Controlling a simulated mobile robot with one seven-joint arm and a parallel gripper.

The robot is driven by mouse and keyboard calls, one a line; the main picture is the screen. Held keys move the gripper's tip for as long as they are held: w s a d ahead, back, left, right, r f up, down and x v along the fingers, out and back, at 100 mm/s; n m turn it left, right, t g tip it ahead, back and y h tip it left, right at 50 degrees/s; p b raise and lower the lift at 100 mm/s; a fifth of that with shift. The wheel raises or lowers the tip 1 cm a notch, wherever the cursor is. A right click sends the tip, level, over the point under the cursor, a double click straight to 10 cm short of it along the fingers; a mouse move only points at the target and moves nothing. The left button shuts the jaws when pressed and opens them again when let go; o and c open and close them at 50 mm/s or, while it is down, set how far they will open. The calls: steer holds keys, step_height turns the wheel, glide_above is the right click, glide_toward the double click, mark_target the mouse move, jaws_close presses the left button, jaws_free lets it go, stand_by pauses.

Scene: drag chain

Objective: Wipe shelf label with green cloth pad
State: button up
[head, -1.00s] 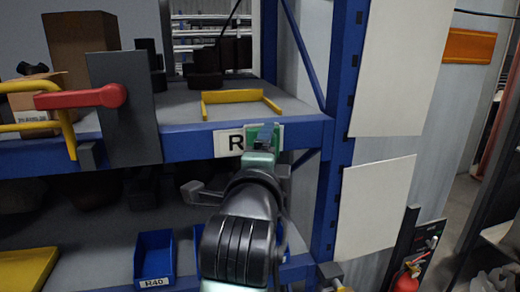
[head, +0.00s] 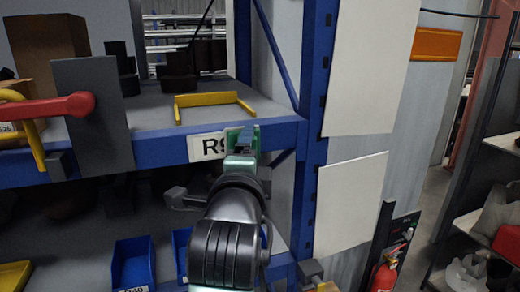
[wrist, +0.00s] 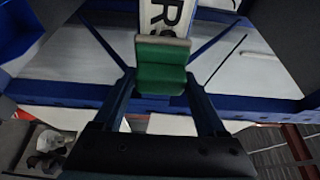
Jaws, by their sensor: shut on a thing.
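The shelf label (head: 207,147) is a white plate with black characters starting with R on the blue shelf beam. It also shows in the wrist view (wrist: 172,12), turned on its side. My gripper (head: 243,141) is at the right part of the label. In the wrist view my gripper (wrist: 163,85) is shut on the green cloth pad (wrist: 161,68), which has a pale edge strip. The pad (head: 231,136) covers the label's right part in the head view. I cannot tell whether it touches the label.
A yellow bracket (head: 215,100) sits on the shelf above the label. A red handle (head: 48,108) on a grey plate (head: 95,110) stands at the left. Blue bins (head: 133,262) are below. A blue post (head: 313,130) with pale panels rises at the right.

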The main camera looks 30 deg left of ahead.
steer(key=shift+s+a, duration=1.5)
steer(key=shift+s, duration=0.3)
steer(key=shift+s+a, duration=1.5)
steer(key=shift+s, duration=0.25)
steer(key=s+d, duration=0.3)
steer(key=d, duration=0.1)
steer(key=shift+s+d+b, duration=0.3)
steer(key=shift+s+d, duration=0.05)
steer(key=shift+s, duration=0.05)
steer(key=shift+s+d, duration=0.95)
steer(key=shift+d, duration=0.2)
